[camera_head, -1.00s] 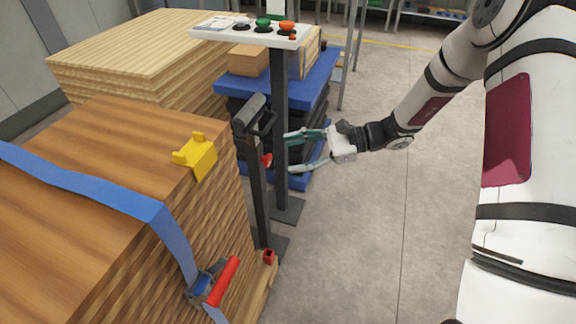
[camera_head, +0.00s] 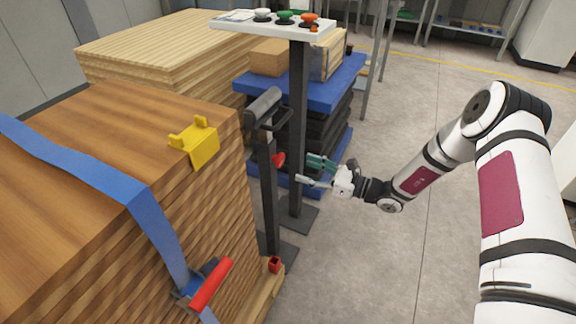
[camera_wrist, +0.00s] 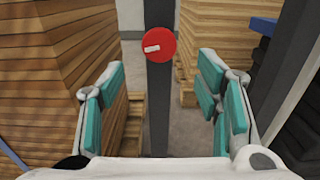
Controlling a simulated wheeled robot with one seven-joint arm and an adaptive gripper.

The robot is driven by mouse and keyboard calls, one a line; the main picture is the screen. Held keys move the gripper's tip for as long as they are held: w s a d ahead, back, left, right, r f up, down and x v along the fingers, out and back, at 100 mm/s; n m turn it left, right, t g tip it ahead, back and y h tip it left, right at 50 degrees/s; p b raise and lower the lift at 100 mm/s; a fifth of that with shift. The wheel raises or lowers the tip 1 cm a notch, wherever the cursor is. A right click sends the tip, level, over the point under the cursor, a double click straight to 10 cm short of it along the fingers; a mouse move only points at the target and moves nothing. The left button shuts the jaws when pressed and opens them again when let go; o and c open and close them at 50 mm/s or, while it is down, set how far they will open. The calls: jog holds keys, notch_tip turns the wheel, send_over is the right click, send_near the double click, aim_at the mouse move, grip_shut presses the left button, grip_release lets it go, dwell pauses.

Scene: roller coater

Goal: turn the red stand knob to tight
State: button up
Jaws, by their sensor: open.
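The red stand knob (camera_head: 279,160) is on a dark upright stand post (camera_head: 268,200), beside the wood stack. In the wrist view the round red knob (camera_wrist: 160,45) faces me, with a pale bar mark pointing left and slightly down. My gripper (camera_head: 304,169) is open and empty, to the right of the knob and apart from it. In the wrist view its teal-padded fingers (camera_wrist: 161,75) stand wide apart, left and right of the post, with the knob between them but higher and farther off.
A second dark post (camera_head: 298,120) carrying a button panel (camera_head: 272,27) stands close by my fingers. The strapped wood stack (camera_head: 90,130) fills the left, with a red-handled ratchet (camera_head: 212,284). A blue-topped stack (camera_head: 340,82) is behind. Floor on the right is clear.

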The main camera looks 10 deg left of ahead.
aim_at(282, 162)
jog(key=b+x, duration=0.1)
jog(key=x, duration=0.6)
jog(key=shift+c, duration=0.5)
jog(key=c, duration=1)
